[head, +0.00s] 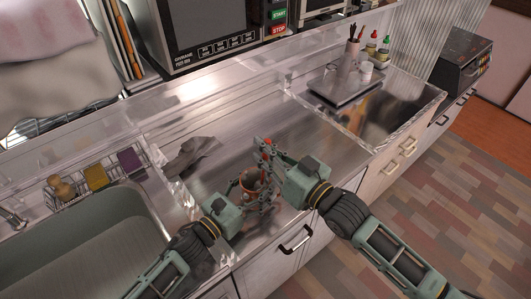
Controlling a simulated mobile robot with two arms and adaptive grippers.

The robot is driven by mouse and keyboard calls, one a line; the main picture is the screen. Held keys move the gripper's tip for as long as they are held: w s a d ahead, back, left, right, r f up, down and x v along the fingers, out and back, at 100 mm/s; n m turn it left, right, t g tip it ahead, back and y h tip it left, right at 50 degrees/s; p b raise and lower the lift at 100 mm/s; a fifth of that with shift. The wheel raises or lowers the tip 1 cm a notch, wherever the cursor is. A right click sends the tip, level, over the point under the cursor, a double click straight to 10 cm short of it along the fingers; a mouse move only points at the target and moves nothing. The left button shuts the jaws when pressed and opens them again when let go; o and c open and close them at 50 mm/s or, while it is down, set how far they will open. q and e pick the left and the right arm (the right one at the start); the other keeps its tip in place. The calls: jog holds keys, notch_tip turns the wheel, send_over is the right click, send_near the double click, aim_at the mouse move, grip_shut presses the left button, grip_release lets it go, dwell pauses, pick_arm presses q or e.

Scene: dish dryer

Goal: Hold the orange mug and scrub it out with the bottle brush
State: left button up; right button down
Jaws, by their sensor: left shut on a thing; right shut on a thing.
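The orange mug (249,181) is at the middle of the steel counter, with its open mouth facing up. My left gripper (243,189) comes in from the lower left and is shut on the mug, its fingers beside the wall. My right gripper (267,161) is just above and to the right of the mug, shut on a thin thing that I take for the bottle brush. The brush is small and mostly hidden by the fingers, so I cannot tell whether its head is inside the mug.
A sink (95,245) is at the lower left, with a wire rack (70,192) of sponges behind it. A grey cloth (192,153) lies left of the grippers. A second basin (385,108) is at the right. The counter between is mostly clear.

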jog(key=shift+w+a, duration=0.4)
jog(key=shift+w, duration=0.2)
jog(key=shift+s+d, duration=0.1)
jog(key=shift+s, duration=1.3)
jog(key=shift+w+d+f, duration=0.1)
jog(key=shift+w+d, duration=0.3)
jog(key=shift+w, duration=0.1)
jog(key=shift+w+a, duration=0.1)
jog(key=shift+w, duration=0.5)
jog(key=shift+w+a, duration=0.3)
jog(key=shift+a, duration=0.05)
jog(key=shift+s, duration=1.35)
jog(key=shift+w+a, duration=0.3)
jog(key=shift+w, duration=0.3)
